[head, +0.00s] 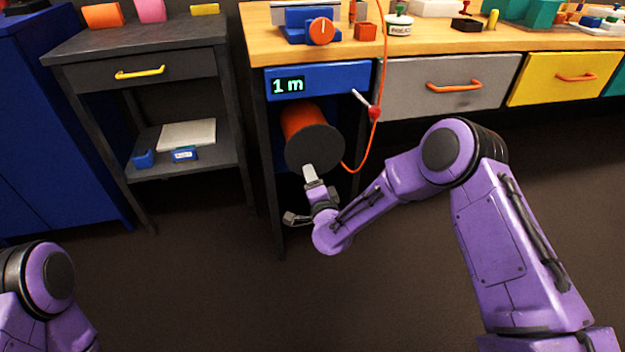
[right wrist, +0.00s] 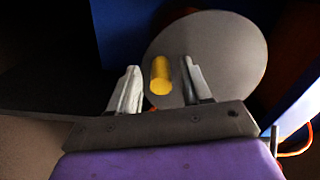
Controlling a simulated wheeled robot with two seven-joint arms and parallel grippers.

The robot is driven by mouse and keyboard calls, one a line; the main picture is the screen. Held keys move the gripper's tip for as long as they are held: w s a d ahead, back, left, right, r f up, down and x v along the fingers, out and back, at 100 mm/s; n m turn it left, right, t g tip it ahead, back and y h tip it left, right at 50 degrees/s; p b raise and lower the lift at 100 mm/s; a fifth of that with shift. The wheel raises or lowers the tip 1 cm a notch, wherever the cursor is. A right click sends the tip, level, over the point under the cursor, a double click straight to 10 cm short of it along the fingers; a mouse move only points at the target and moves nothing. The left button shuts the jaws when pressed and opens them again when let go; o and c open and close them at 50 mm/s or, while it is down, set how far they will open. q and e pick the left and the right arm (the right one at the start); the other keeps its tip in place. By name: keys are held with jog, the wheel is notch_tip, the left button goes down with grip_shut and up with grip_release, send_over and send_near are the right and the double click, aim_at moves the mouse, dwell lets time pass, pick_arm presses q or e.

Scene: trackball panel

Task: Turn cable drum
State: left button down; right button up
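The cable drum has a dark round end plate (head: 315,148) and an orange body (head: 299,119). It sits under the bench, below a display reading "1 m". In the right wrist view the drum's grey plate (right wrist: 235,55) carries a yellow handle (right wrist: 161,76). My right gripper (head: 302,194) is at the drum's lower front. Its two fingers are open, one on each side of the yellow handle, with small gaps in the right wrist view (right wrist: 161,85). The handle is hidden in the head view. My left gripper is out of view; only part of that arm shows.
An orange cable (head: 381,70) hangs right of the drum, beside a red-knobbed lever (head: 374,113). The bench (head: 450,40) above holds several objects. A dark side table (head: 130,40) stands left. The floor in front is clear.

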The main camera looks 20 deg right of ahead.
jog(key=s+p, duration=0.2)
jog(key=s, duration=0.8)
jog(key=shift+s+a, duration=0.3)
jog(key=shift+a, duration=0.1)
